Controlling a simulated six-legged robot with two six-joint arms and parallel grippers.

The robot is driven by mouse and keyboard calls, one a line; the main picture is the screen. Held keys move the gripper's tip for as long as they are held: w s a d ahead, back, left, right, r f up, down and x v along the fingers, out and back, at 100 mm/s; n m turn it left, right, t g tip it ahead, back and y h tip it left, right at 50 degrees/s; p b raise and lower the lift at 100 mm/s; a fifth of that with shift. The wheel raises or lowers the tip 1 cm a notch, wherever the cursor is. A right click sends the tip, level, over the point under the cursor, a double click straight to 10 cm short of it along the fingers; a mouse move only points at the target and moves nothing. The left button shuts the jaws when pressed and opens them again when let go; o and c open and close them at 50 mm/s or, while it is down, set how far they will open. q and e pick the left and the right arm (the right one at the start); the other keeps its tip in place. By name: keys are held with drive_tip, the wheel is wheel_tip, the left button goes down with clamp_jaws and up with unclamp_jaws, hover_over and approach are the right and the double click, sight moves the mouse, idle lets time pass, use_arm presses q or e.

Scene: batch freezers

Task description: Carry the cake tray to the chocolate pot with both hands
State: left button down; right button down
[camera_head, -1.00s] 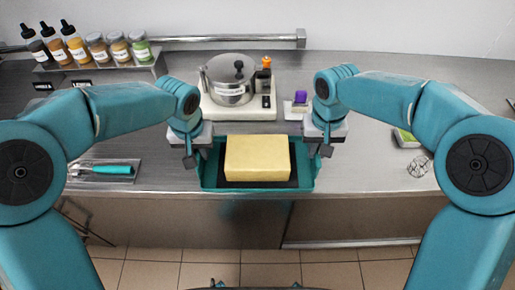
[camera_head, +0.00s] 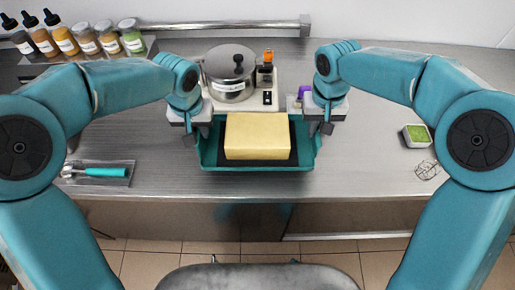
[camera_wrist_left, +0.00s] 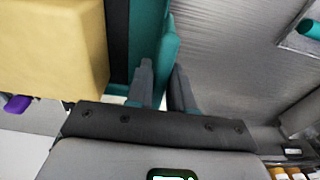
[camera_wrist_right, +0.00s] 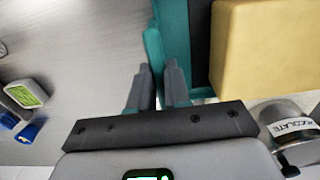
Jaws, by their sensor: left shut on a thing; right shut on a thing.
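The teal cake tray (camera_head: 211,154) with a dark liner carries a yellow rectangular cake (camera_head: 257,137), in front of the pot on the counter. My left gripper (camera_head: 190,139) is shut on the tray's left wall; the left wrist view (camera_wrist_left: 160,85) shows its fingers on either side of the teal rim. My right gripper (camera_head: 325,131) is shut on the right wall, and the right wrist view (camera_wrist_right: 158,85) shows the same. The lidded metal chocolate pot (camera_head: 228,77) stands on a white base behind the tray; its label is partly readable in the right wrist view (camera_wrist_right: 290,127).
Several bottles and jars (camera_head: 85,38) stand on a rack at back left. A teal-handled scoop (camera_head: 100,172) lies on a mat at left. A green-filled container (camera_head: 416,135) and a wire whisk (camera_head: 427,170) are at right. A purple item (camera_head: 304,92) is behind my right gripper.

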sight(202, 140)
use_arm(q)
drive_tip(key=shift+d+r, duration=0.1)
drive_tip(key=shift+r, duration=0.05)
use_arm(e)
drive_tip(key=shift+d+r, duration=0.1)
